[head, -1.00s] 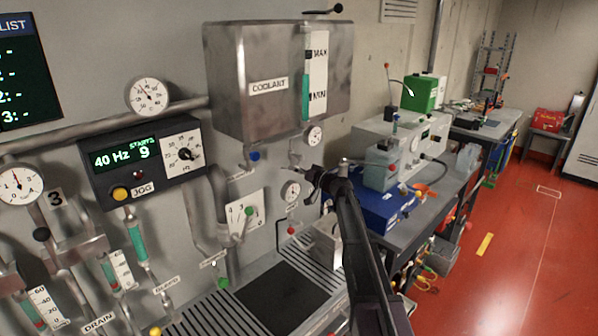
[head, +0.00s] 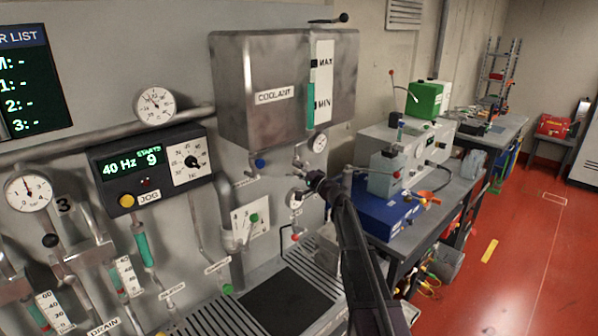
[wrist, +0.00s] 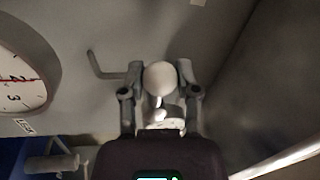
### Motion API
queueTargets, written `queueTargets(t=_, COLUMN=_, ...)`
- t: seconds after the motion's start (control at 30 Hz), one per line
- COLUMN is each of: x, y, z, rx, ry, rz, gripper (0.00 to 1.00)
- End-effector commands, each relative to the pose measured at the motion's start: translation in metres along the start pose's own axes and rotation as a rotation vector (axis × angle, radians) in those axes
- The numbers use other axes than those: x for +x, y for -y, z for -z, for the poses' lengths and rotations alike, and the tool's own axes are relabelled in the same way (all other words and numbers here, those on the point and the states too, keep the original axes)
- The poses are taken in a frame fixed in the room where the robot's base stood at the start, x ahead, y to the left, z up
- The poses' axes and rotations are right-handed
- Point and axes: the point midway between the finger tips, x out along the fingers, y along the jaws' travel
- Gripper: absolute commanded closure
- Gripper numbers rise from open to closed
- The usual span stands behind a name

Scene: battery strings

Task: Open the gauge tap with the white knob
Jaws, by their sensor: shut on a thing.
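The white knob (wrist: 160,77) of the gauge tap sits between my two fingers in the wrist view. My gripper (wrist: 160,90) is shut on it, with a finger on each side. The knob is too small to make out there. A large gauge dial (wrist: 20,75) with a red needle is at the left of the wrist view.
The coolant tank (head: 232,90) hangs above my gripper. A blue knob (head: 260,163) and a red knob (head: 295,237) are nearby. A bent grey rod (wrist: 103,66) sticks out beside my left finger. A workbench (head: 425,215) stands to the right, with open red floor beyond.

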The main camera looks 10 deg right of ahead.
Motion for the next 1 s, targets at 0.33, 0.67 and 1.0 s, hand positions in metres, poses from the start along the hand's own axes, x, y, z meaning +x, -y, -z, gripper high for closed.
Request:
queueTargets(t=0.33, x=0.0006, y=0.0022, z=0.0006, rx=0.057, ry=-0.011, rz=0.002, gripper=1.00)
queueTargets(t=0.67, x=0.0006, y=0.0022, z=0.0006, rx=0.055, ry=-0.011, rz=0.002, gripper=0.41)
queueTargets(t=1.0, x=0.0002, y=0.0021, z=0.0005, rx=0.053, ry=-0.011, rz=0.001, gripper=0.24)
